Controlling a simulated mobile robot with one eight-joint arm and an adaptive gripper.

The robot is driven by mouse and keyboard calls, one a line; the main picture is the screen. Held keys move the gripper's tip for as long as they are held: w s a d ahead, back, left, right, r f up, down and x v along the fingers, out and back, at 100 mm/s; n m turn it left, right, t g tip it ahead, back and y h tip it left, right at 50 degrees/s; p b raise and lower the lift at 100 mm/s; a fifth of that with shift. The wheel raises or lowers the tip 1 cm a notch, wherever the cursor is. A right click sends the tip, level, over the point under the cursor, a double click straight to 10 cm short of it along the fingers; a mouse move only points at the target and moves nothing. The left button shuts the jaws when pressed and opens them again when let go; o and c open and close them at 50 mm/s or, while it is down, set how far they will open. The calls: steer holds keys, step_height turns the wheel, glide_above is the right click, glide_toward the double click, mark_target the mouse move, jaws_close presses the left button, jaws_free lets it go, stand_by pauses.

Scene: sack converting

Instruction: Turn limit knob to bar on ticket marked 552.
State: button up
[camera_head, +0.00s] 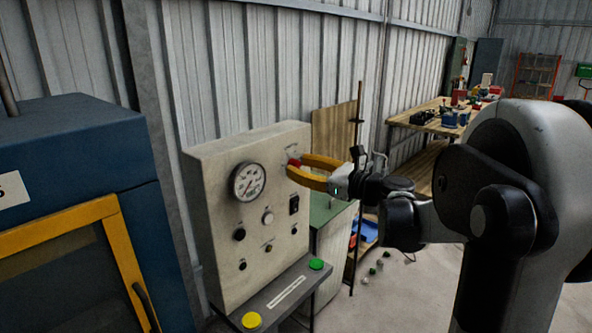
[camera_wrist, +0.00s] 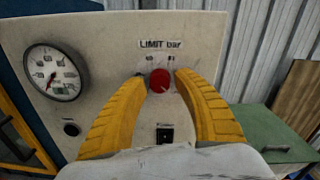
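The red limit knob (camera_wrist: 160,80) is on the panel below the label "LIMIT bar" (camera_wrist: 160,44) in the wrist view. It has a pale pointer line; the small scale marks around it are too blurred to read. My gripper (camera_wrist: 161,76) has its yellow fingers on either side of the knob, with what look like narrow gaps. In the head view my gripper (camera_head: 292,167) reaches the cream control panel (camera_head: 215,200) from the right, with the red knob (camera_head: 295,163) between its tips. No ticket marked 552 can be made out.
A pressure gauge (camera_head: 248,181) is left of the knob, and a black rocker switch (camera_head: 294,205) is below it. Green (camera_head: 316,264) and yellow (camera_head: 251,320) buttons are on the ledge. A blue cabinet (camera_head: 80,150) stands left, a workbench (camera_head: 425,120) behind right.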

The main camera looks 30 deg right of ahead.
steer(key=shift+w+a, duration=0.25)
steer(key=shift+w, duration=0.25)
jaws_close()
